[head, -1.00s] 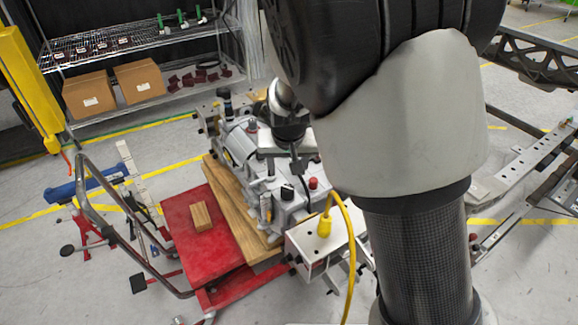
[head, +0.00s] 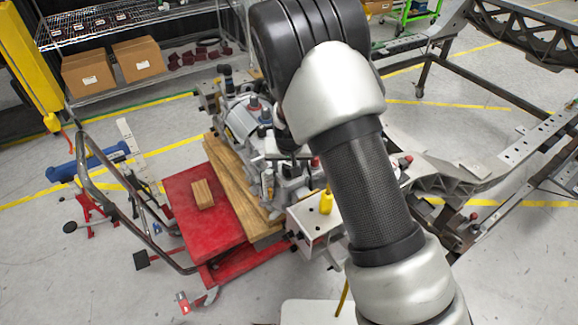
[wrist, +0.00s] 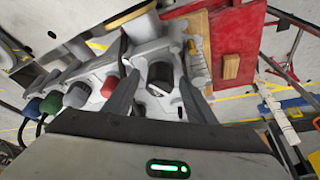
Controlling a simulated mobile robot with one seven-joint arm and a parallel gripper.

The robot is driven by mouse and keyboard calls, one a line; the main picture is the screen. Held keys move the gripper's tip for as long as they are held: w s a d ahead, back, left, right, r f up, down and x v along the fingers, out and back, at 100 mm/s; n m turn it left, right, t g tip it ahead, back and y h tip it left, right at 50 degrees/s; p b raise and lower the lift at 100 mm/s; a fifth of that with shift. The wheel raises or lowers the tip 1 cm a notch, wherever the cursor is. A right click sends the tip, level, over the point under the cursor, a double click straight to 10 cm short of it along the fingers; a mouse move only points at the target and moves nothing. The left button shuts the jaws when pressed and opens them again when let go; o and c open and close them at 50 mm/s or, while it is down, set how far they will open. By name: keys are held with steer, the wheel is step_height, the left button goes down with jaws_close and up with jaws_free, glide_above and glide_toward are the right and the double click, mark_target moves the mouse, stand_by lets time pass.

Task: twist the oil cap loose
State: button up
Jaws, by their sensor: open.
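The grey unit (head: 240,122) sits on wooden boards on a red lift cart. I cannot tell for sure which of its caps is the oil cap. A red cap (head: 315,161) shows on it beside my gripper, and a black-topped cap (head: 253,104) stands further back. In the head view my arm partly hides the gripper.
The red cart (head: 190,185) has a loose wood block (head: 203,194) on it. A yellow plug (head: 326,203) and cable are close in front of the unit. In the wrist view blue (wrist: 32,105) and green (wrist: 51,102) caps are at left. A metal chassis frame (head: 480,172) stands at right.

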steer(key=c, duration=1.2)
steer(key=shift+f, duration=0.15)
steer(key=shift+d+n+y+b, duration=0.15)
steer(key=shift+n+y+b, duration=0.35)
steer(key=shift+n+b, duration=1.4)
steer(key=shift+g+b, duration=0.3)
steer(key=shift+b, duration=0.95)
steer(key=shift+f+n+y+b, duration=0.1)
steer(key=shift+n+y+b, duration=0.2)
steer(key=shift+b, duration=0.15)
steer(key=shift+d+n+b, duration=0.1)
steer(key=shift+n+b, duration=0.5)
steer(key=shift+b, duration=0.05)
steer(key=shift+y, duration=0.3)
steer(key=shift+n+g+y+b, duration=0.35)
steer(key=shift+n+b, duration=0.35)
steer(key=shift+n, duration=0.5)
